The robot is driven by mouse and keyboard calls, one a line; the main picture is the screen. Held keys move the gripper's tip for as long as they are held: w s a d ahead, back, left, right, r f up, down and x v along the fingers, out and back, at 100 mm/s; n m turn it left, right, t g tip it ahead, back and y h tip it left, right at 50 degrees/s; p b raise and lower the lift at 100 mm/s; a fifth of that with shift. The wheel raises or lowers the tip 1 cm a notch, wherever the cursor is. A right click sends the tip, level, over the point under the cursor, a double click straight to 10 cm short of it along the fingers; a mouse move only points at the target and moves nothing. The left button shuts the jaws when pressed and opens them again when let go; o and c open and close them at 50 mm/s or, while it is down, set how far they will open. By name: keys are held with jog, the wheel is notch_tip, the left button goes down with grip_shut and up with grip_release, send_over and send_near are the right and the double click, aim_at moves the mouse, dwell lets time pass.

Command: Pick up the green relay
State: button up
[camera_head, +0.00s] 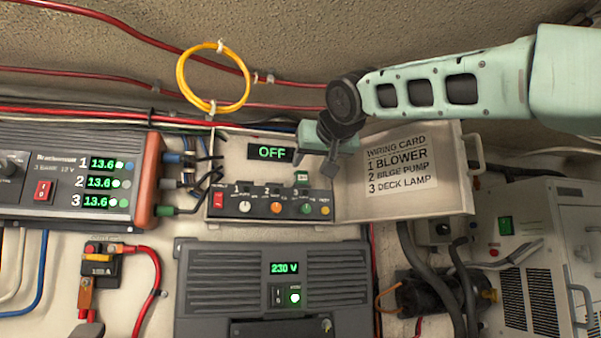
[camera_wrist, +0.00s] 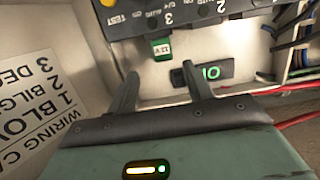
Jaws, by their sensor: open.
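The green relay (camera_head: 302,176) is a small block with a pale label inside the open switch box, above its row of switches. It also shows in the wrist view (camera_wrist: 162,48), its label reading 12V upside down. My gripper (camera_head: 328,168) is just right of the relay in the head view. In the wrist view my gripper (camera_wrist: 160,70) is open, with its two fingers spread and nothing between the tips. The relay appears past the gap between the fingertips, apart from both. Nothing hides its front in either view.
The switch panel (camera_head: 268,203) and OFF display (camera_head: 271,152) flank the relay. The box's open lid with a wiring card (camera_head: 402,168) is to the right. Cables (camera_head: 196,170) crowd the box's left side. A 230 V unit (camera_head: 275,285) sits below.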

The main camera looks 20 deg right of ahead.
aim_at(302, 172)
jog(key=w, duration=0.2)
jog(key=p, duration=0.1)
jog(key=shift+w+f, duration=0.25)
jog(key=shift+w, duration=0.15)
jog(key=w+p, duration=0.3)
jog(key=shift+w+a+f, duration=0.25)
jog(key=shift+w+f, duration=0.45)
jog(key=shift+w, duration=0.35)
jog(key=c, duration=1.1)
